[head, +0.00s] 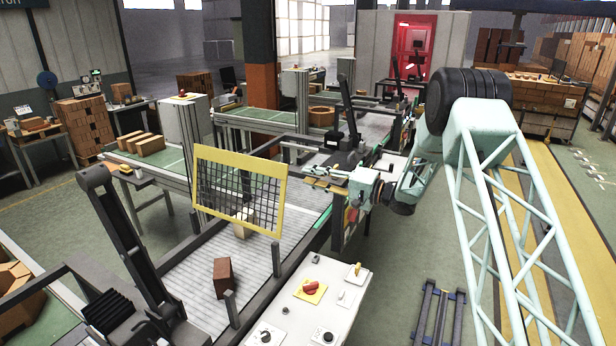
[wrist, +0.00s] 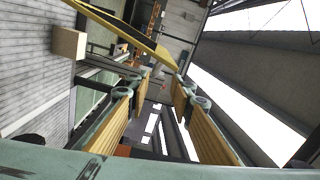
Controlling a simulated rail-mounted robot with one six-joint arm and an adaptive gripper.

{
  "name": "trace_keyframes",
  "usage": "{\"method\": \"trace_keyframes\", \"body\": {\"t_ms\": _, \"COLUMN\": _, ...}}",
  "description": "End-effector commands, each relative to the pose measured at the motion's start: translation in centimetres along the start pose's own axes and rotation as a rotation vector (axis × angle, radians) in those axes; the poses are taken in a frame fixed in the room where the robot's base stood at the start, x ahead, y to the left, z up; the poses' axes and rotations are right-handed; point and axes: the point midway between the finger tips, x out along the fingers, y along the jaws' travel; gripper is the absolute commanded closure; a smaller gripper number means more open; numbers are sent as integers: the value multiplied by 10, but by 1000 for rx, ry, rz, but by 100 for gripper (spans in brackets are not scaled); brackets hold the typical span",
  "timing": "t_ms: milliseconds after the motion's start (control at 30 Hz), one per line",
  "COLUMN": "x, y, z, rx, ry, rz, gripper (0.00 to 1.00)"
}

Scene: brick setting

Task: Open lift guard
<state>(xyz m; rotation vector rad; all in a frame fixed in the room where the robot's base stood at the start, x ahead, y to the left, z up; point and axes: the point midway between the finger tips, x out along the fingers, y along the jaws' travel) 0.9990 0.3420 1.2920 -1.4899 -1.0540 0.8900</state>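The lift guard is a yellow-framed panel of dark mesh (head: 284,208) in the middle of the head view, standing slightly tilted over the grey roller conveyor. In the wrist view its yellow frame (wrist: 122,30) crosses the top, with one end just beyond the gap between my fingertips. My gripper (head: 309,180) is just right of the guard's right edge in the head view. Its two yellow-padded fingers are spread wide in the wrist view (wrist: 158,88), with nothing between them. I cannot see clear contact with the guard.
A brown brick (head: 222,278) lies on the conveyor (head: 190,285), and a tan block (head: 243,224) sits behind the mesh. A white control panel (head: 310,305) with a red knob stands in front. Dark posts and rails line the conveyor. Open floor (head: 405,265) lies right of the panel.

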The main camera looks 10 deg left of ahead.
Motion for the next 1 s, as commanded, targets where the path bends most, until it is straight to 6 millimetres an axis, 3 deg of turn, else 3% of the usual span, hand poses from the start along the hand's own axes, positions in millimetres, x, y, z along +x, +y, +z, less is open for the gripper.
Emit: {"method": "trace_keyframes", "body": {"t_ms": 1000, "x": -43, "y": 0, "z": 0, "rx": 0, "ry": 0, "rz": 0, "gripper": 79}}
